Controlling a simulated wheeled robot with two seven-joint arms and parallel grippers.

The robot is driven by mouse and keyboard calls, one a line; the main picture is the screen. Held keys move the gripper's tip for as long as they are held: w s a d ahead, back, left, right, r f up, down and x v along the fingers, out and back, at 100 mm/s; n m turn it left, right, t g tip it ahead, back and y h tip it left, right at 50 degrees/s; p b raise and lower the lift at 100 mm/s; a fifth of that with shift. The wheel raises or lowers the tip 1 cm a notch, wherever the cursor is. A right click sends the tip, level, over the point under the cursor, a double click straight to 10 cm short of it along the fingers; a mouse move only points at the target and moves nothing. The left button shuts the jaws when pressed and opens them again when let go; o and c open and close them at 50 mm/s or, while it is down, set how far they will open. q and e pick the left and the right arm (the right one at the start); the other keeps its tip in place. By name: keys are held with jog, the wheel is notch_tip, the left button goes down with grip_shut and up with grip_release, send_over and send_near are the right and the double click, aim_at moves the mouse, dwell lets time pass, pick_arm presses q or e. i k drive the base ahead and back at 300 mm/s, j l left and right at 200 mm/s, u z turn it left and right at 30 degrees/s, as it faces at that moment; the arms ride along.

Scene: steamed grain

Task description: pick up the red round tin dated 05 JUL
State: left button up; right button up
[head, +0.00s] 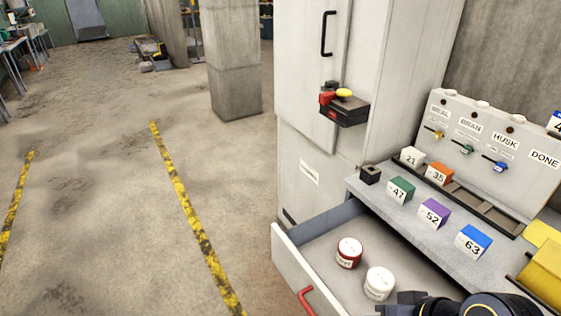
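A red round tin (349,252) with a pale lid and a white label stands upright in the open drawer; the date on its label is too small to read. A white round tin (379,283) stands beside it, nearer the camera, and its print is also unreadable. My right gripper (402,303) shows only in part at the bottom edge, just right of the white tin and apart from the red tin. Its fingers are too cut off to tell open from shut. My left gripper is out of view.
The drawer (285,255) has a red handle (306,301) and is pulled out below a grey counter (410,218). Numbered blocks, including a green one (400,190) and a blue one (472,242), stand on the counter. A tall pale cabinet (310,80) rises behind; open floor lies left.

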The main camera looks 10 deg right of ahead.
aim_at(349, 251)
jog(key=z, duration=1.25)
jog(key=k+l, duration=0.05)
jog(key=l, duration=0.05)
